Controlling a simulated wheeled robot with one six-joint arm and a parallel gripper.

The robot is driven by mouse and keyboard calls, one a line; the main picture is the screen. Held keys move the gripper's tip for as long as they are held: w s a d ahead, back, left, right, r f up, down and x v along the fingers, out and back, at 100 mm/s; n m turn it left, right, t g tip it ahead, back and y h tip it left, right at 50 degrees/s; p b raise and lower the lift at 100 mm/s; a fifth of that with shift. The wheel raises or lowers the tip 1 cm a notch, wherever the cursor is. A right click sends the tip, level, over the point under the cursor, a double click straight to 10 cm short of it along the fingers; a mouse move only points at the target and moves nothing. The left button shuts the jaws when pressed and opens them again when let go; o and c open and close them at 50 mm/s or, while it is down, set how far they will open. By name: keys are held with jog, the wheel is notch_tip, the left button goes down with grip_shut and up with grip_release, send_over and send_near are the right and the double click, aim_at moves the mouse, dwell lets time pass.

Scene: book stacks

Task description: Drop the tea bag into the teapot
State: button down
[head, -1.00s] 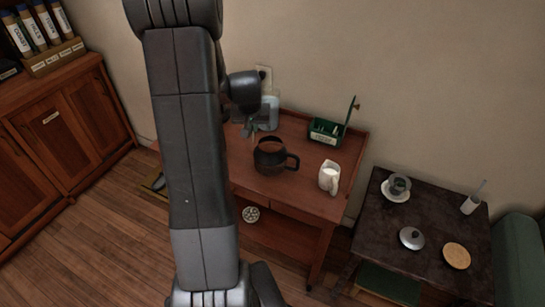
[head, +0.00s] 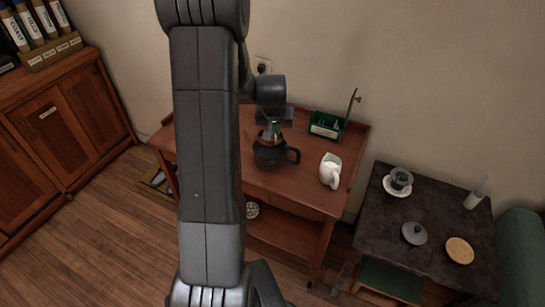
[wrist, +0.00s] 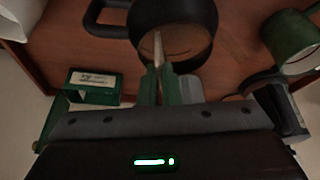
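The dark teapot (head: 270,158) stands on the wooden cart with its open mouth up and its handle to the right. It also shows in the wrist view (wrist: 205,22), where I look into its mouth. My gripper (head: 272,132) is above the teapot in the head view. In the wrist view my gripper (wrist: 160,72) has its green fingers close together on a thin pale thing, apparently the tea bag (wrist: 158,46) seen edge-on. It overlaps the teapot's mouth in the picture; its exact height is unclear.
A green box (head: 325,124) with its lid raised stands at the cart's back right. A white jug (head: 330,170) stands right of the teapot. A dark side table (head: 385,225) holds a cup on a saucer (head: 399,181), a grey lid (head: 414,233) and a round coaster (head: 459,250).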

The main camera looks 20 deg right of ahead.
jog(key=shift+f, duration=0.1)
jog(key=c, duration=1.6)
grip_release()
jog(key=shift+o, duration=0.2)
jog(key=v, duration=1.3)
jog(key=shift+r, duration=0.35)
jog(key=shift+s+a, duration=0.15)
